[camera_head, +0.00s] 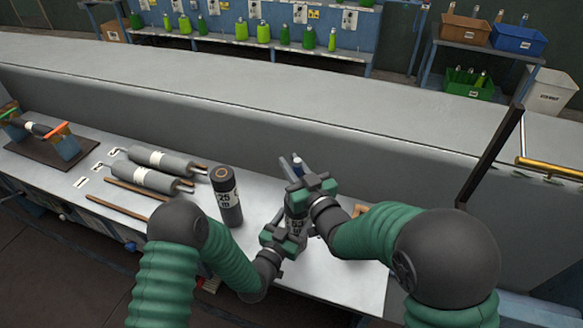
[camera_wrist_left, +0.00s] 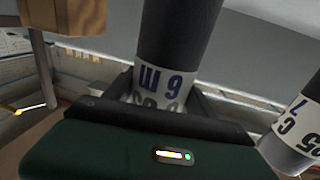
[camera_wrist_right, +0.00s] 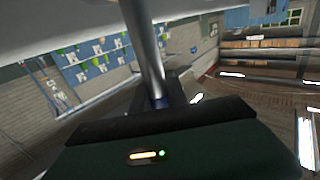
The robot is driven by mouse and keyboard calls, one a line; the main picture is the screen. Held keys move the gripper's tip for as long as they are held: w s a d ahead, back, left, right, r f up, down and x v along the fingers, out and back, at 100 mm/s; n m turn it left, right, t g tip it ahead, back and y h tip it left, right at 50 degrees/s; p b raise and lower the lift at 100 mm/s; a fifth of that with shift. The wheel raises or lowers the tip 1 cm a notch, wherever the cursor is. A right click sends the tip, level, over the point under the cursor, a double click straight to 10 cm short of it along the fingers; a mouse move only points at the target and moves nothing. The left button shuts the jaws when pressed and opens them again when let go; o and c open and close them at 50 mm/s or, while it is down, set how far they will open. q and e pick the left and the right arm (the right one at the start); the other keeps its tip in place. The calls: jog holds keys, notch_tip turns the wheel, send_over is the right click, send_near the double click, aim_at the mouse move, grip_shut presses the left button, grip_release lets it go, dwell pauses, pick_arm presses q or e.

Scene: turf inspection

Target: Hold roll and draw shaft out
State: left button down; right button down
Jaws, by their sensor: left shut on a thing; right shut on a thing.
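The dark roll with a white printed label (camera_wrist_left: 178,45) stands between the jaws of my left gripper (camera_head: 290,236), which is shut on it, low over the bench. In the head view the roll is mostly hidden by my grippers. The metal shaft (camera_wrist_right: 143,45) is held by my right gripper (camera_head: 302,186), directly above the left one. The shaft's upper end (camera_head: 297,160) sticks up past the right jaws. I cannot tell how much of the shaft is still inside the roll.
Another dark roll (camera_head: 227,197) stands upright on the bench (camera_head: 262,185), left of my grippers. Grey rolls (camera_head: 160,160) and brown rods (camera_head: 115,207) lie further left, beside a stand (camera_head: 42,135). A dark post (camera_head: 490,155) and brass bar (camera_head: 550,168) are at the right.

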notch_tip(320, 180, up, 23)
dwell(2.4)
pick_arm(q)
jog(key=shift+c, duration=1.2)
grip_release()
